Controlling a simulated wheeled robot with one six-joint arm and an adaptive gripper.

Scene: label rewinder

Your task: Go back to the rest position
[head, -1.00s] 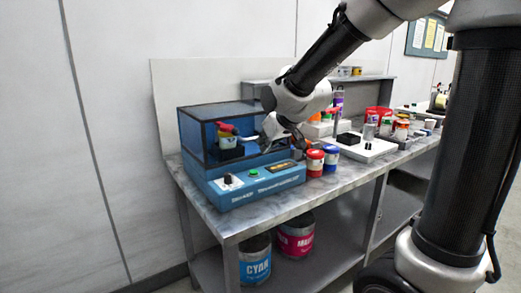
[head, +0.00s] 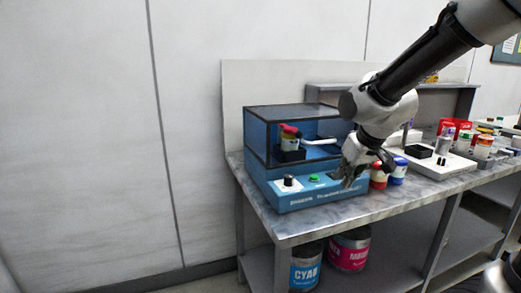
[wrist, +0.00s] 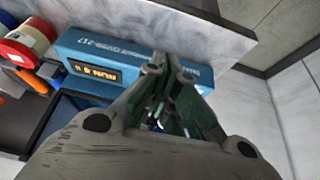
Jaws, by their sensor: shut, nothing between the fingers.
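My gripper (head: 362,172) hangs in front of the right end of a blue machine (head: 310,194) on the bench. It is shut and empty. In the wrist view my gripper (wrist: 172,75) has its fingertips close together over the machine's front edge. The wrist view also shows the machine's lit display (wrist: 95,71). Behind clear walls, the machine's enclosure holds a small jar with a red top (head: 290,138) in a black holder. My gripper hides part of the machine's front panel.
Red (head: 378,176) and blue (head: 398,170) jars stand just right of my gripper. A white tray (head: 455,164) and several jars lie further right on the bench (head: 330,215). Cyan (head: 305,268) and magenta (head: 348,250) cans stand below. The floor to the left looks clear.

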